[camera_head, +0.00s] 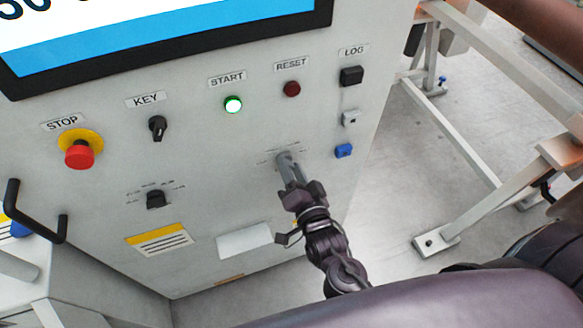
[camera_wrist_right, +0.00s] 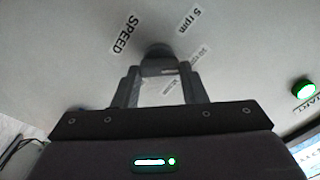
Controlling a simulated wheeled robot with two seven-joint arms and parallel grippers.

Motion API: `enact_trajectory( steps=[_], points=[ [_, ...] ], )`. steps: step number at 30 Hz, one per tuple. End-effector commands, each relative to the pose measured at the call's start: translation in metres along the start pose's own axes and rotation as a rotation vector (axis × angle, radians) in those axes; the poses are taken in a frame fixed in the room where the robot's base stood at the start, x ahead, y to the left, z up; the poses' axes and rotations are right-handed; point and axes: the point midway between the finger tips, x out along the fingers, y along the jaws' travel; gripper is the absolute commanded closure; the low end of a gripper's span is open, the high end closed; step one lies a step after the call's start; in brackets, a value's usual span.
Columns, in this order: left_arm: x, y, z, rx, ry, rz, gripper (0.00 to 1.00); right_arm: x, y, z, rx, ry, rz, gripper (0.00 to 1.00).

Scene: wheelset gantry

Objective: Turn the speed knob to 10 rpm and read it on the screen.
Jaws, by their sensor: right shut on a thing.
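The speed knob (camera_wrist_right: 158,52) is a dark round knob on the grey panel, seen in the right wrist view beside the labels "SPEED" and "5 rpm"; another label near it is partly hidden and blurred. My right gripper (camera_head: 286,163) is at the panel's lower right in the head view, shut on this knob, which it mostly hides there. In the wrist view the right gripper (camera_wrist_right: 160,74) has a finger on each side of the knob. The screen (camera_head: 170,40) is cut off at the top; only part of large dark digits and a blue band show. My left gripper is not in view.
The panel carries a red STOP button (camera_head: 79,154), a KEY switch (camera_head: 158,128), a lit green START button (camera_head: 233,105), a RESET button (camera_head: 292,89) and a lower selector (camera_head: 155,199). A metal frame (camera_head: 455,140) stands at right, with bare floor beside the panel.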

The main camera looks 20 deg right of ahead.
Motion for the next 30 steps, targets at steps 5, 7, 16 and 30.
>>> enact_trajectory(
  steps=[5,7,16,30],
  points=[
    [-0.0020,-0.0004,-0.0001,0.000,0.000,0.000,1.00,0.0000,0.0007,-0.0004,0.097,0.001,0.001,0.85],
    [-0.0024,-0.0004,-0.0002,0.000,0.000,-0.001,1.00,0.0001,0.0008,-0.0003,0.125,0.001,0.001,0.85],
    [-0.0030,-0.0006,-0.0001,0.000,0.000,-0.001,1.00,0.0001,0.0012,0.0000,0.182,0.000,0.000,0.85],
    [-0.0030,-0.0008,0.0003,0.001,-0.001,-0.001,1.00,0.0001,0.0013,0.0000,0.185,0.000,0.000,0.51]
  ],
)
